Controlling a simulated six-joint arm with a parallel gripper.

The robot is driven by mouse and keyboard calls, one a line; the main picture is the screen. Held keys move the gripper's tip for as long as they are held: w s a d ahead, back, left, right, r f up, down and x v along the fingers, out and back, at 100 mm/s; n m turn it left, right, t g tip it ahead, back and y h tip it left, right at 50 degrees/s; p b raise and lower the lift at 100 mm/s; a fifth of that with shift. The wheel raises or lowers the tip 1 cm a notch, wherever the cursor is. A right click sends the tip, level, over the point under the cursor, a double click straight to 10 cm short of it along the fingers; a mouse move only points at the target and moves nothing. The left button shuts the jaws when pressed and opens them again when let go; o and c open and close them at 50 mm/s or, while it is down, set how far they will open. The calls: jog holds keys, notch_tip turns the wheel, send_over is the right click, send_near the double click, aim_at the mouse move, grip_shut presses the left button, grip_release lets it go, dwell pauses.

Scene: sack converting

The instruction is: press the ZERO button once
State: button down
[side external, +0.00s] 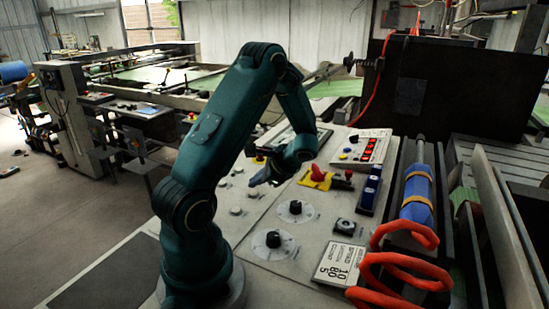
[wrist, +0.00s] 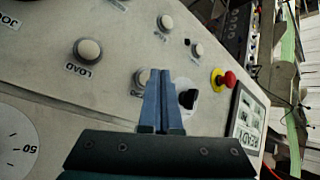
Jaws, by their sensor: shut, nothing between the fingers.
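My gripper (wrist: 160,72) is shut with its blue fingers together and nothing between them. In the side external view my gripper (side external: 254,184) points down over the pale control panel (side external: 290,238). The wrist view shows several round white buttons on the panel. One button (wrist: 88,50) is labelled LOAD. Two more buttons, an upper one (wrist: 165,22) and a right one (wrist: 197,49), lie beyond the fingertips. I cannot read the word ZERO on any label, and I cannot tell whether the fingers touch the panel.
A black knob (wrist: 188,98) stands close right of the fingers. A red mushroom button (wrist: 229,79) and a READY display (wrist: 247,119) are farther right.

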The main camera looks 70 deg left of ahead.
jog(key=shift+r, duration=0.15)
jog(key=shift+r, duration=2.4)
